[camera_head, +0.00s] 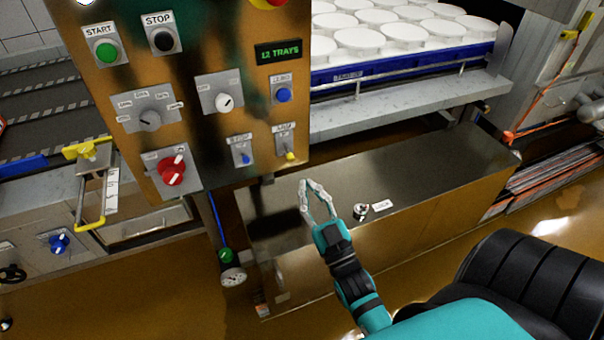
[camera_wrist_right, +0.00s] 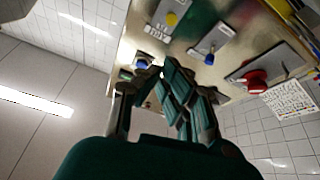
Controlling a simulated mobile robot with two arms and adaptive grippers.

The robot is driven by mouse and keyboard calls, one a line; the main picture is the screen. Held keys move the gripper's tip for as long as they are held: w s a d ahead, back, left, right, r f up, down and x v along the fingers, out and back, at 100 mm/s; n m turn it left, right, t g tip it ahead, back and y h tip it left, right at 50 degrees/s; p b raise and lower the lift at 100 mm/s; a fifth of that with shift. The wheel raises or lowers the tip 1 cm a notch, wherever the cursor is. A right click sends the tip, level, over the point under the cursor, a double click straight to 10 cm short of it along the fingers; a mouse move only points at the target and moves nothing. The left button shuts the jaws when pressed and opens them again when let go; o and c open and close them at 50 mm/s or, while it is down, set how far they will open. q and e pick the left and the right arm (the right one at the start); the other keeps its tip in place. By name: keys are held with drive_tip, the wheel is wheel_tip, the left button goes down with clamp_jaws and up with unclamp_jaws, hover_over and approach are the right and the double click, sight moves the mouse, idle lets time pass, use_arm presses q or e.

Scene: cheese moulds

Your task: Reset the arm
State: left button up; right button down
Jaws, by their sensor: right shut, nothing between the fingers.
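My right arm (camera_head: 352,275), teal and black, reaches up from the lower right in the head view. My right gripper (camera_head: 309,182) is shut and empty, in front of the steel box below the control panel (camera_head: 205,120). In the right wrist view the gripper fingers (camera_wrist_right: 145,80) point up toward the panel (camera_wrist_right: 215,72), which is seen from below. Its red rotary switch (camera_wrist_right: 254,82) shows to the right of the fingers. The gap between fingertips and panel is hard to judge. My left gripper is not in view.
The panel carries a green START button (camera_head: 106,52), a black STOP button (camera_head: 163,39) and a red rotary switch (camera_head: 172,171). A blue tray (camera_head: 400,68) of white moulds stands behind. A steel box (camera_head: 400,170) bears a small gauge (camera_head: 361,211). A yellow handle (camera_head: 90,225) is at left.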

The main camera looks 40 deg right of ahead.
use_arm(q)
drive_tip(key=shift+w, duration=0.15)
use_arm(e)
drive_tip(key=shift+s+f, duration=0.3)
drive_tip(key=shift+s, duration=0.1)
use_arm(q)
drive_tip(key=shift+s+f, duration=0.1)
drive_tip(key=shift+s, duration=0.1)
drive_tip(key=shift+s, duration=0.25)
use_arm(e)
drive_tip(key=shift+a, duration=0.1)
